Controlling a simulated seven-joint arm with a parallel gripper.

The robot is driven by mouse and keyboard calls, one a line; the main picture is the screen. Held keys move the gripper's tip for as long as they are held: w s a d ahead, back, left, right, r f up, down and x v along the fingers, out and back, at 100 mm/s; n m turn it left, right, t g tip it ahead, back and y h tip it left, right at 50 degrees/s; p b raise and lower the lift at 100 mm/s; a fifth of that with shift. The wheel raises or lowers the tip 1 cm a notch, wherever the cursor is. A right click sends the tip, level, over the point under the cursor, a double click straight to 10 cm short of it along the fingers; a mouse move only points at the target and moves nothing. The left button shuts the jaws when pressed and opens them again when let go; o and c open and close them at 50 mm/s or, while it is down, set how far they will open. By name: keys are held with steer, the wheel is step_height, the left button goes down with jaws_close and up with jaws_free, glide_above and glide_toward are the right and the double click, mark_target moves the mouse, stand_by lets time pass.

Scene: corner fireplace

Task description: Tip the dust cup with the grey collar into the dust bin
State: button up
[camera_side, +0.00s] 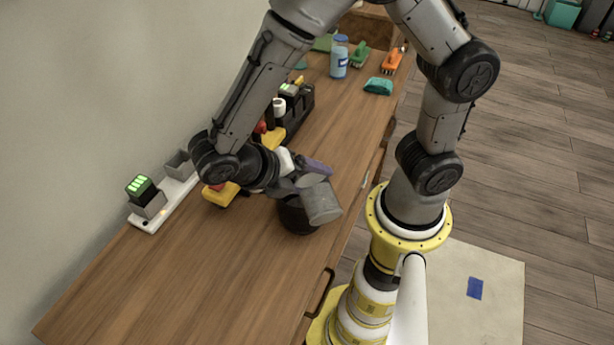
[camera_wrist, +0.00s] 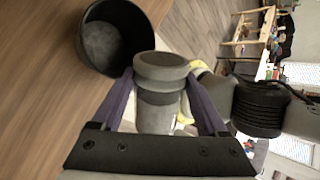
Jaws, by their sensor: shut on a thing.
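The dust cup (camera_side: 321,203) is a grey cylinder, tilted, held above and partly in front of the dust bin. In the wrist view the cup (camera_wrist: 159,72) shows a grey collar and a darker band between the fingers. My gripper (camera_side: 308,175) has purple fingers and is shut on the cup; it also shows in the wrist view (camera_wrist: 160,98). The dust bin (camera_side: 293,218) is a round black tub on the wooden bench, partly hidden by the cup. In the wrist view the bin (camera_wrist: 116,30) lies beside the cup and looks empty where visible. The cup's contents cannot be seen.
A white strip (camera_side: 165,204) with a green-lit block (camera_side: 140,187) lies along the wall. Yellow tools and a black rack (camera_side: 298,104) stand behind my arm. A blue jar (camera_side: 339,58), brushes (camera_side: 391,61) and a teal cloth (camera_side: 378,86) sit at the far end. The near bench is clear.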

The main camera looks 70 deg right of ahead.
steer(key=shift+f, duration=0.2)
stand_by(0.3)
steer(key=shift+f+g, duration=0.1)
steer(key=shift+g, duration=0.2)
steer(key=shift+f+n+y, duration=0.2)
steer(key=shift+n+y, duration=0.1)
steer(key=shift+y, duration=0.2)
steer(key=shift+d, duration=0.1)
steer(key=shift+f+g, duration=0.2)
steer(key=shift+g, duration=0.1)
steer(key=shift+f+y, duration=0.1)
steer(key=shift+y, duration=0.2)
steer(key=shift+f+n+g, duration=0.2)
steer(key=shift+n+g, duration=0.1)
stand_by(0.5)
